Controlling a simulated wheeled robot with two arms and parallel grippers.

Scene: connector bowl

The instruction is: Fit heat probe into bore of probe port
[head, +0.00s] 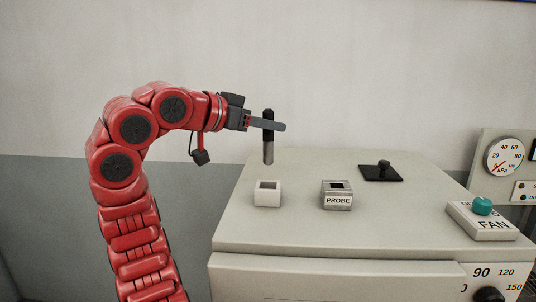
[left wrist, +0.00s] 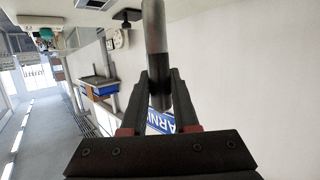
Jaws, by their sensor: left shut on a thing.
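The heat probe (head: 268,152) is a slim upright rod with a black upper part and a grey metal lower end. My left gripper (head: 270,123) is shut on its black part and holds it in the air above the white block. In the left wrist view the probe (left wrist: 154,35) stands between the two dark fingers (left wrist: 160,88). The probe port (head: 338,201) is a grey block labelled PROBE with a dark square opening on top. It sits on the cabinet top, below and to the right of the probe's tip. My right gripper is not in view.
A white block (head: 267,199) with a square opening stands left of the port on the cabinet top (head: 300,230). A black plate with a knob (head: 382,172) lies behind right. A FAN box with a teal knob (head: 482,206) and a kPa gauge (head: 505,157) are at right.

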